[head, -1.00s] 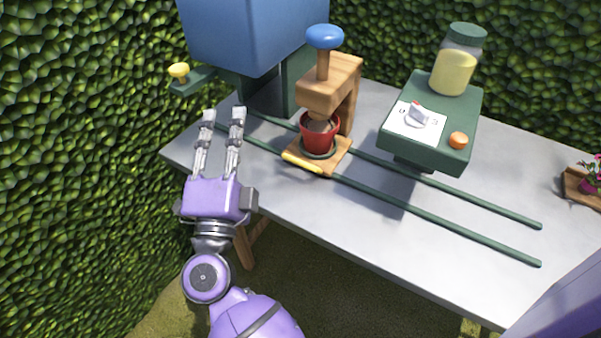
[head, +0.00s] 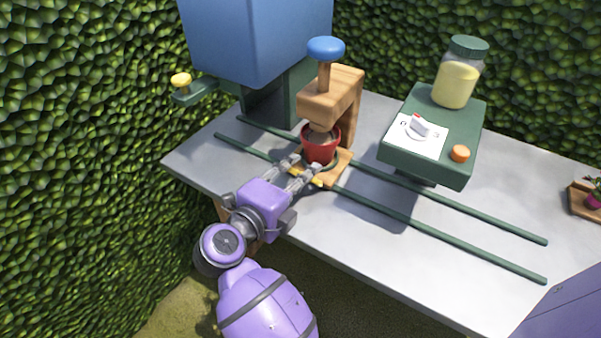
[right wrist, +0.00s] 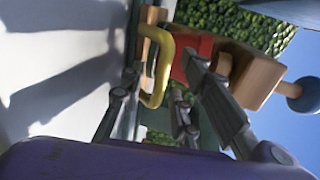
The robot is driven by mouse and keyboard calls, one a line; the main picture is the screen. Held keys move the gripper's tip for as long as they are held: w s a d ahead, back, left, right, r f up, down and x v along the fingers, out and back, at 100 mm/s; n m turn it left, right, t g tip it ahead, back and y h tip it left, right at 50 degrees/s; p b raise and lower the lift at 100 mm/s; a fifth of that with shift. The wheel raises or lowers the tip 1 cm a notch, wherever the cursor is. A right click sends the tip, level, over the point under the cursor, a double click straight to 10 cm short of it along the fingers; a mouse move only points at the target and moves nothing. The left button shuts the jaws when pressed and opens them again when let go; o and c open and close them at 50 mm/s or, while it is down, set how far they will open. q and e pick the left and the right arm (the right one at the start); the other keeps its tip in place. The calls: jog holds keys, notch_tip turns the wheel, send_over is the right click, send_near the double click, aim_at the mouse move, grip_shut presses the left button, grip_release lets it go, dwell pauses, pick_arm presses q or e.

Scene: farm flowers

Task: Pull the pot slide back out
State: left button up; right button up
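The pot slide (head: 339,174) is a small wooden plate on green rails, with a yellow handle on its front edge. The yellow handle (right wrist: 161,62) shows clearly in the right wrist view. A red pot (head: 320,150) of soil stands upright on the slide, under the wooden press (head: 330,95) with its blue knob (head: 325,49). My right gripper (head: 304,166) is at the slide's front edge, its fingers open on either side of the handle. The fingers partly hide the handle in the head view, and I see no firm contact. My left gripper is not in view.
Two green rails (head: 440,232) run along the grey table (head: 500,200), clear to the right. A green dial stand (head: 430,160) with a jar (head: 459,75) overhangs them behind. A blue hopper (head: 255,35) with a yellow knob (head: 181,80) stands left. A flower tray (head: 583,202) is far right.

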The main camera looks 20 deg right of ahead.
jog(key=shift+w+d+f, duration=0.1)
jog(key=shift+w+d, duration=0.1)
jog(key=shift+d, duration=0.1)
grip_shut()
